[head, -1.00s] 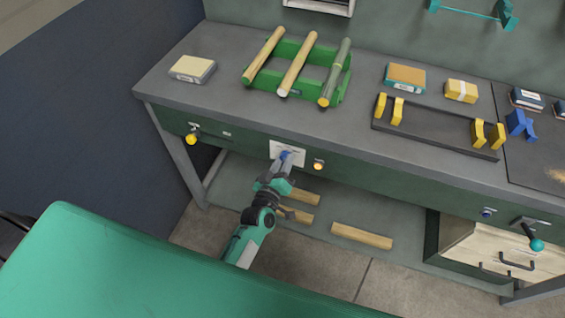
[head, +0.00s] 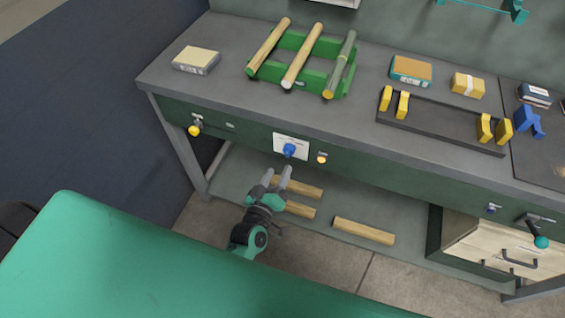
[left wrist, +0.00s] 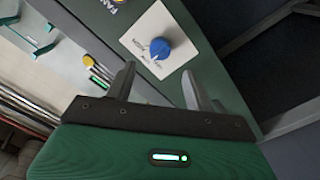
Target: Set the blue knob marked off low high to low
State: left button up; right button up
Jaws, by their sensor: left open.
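The blue knob (head: 289,150) sits on a white label plate (head: 280,140) on the green front panel of the bench. In the left wrist view the blue knob (left wrist: 160,47) shows clear on its plate (left wrist: 178,20), with small lettering beside it that is too small to read surely. My left gripper (head: 278,172) is open and empty, a little below and in front of the knob, not touching it. Its two fingers (left wrist: 160,80) show apart in the left wrist view. My right gripper is not in view.
A lit orange button (head: 322,158) is right of the plate, and a yellow knob (head: 195,128) is far left. A crank with a teal ball (head: 541,242) is at right. Wooden rods (head: 363,231) lie on the lower shelf. Free space lies before the panel.

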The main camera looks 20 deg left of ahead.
pick_arm(q)
jog(key=s, duration=0.6)
jog(key=shift+s+a+b, duration=0.15)
jog(key=shift+s+b, duration=0.05)
jog(key=shift+b, duration=0.15)
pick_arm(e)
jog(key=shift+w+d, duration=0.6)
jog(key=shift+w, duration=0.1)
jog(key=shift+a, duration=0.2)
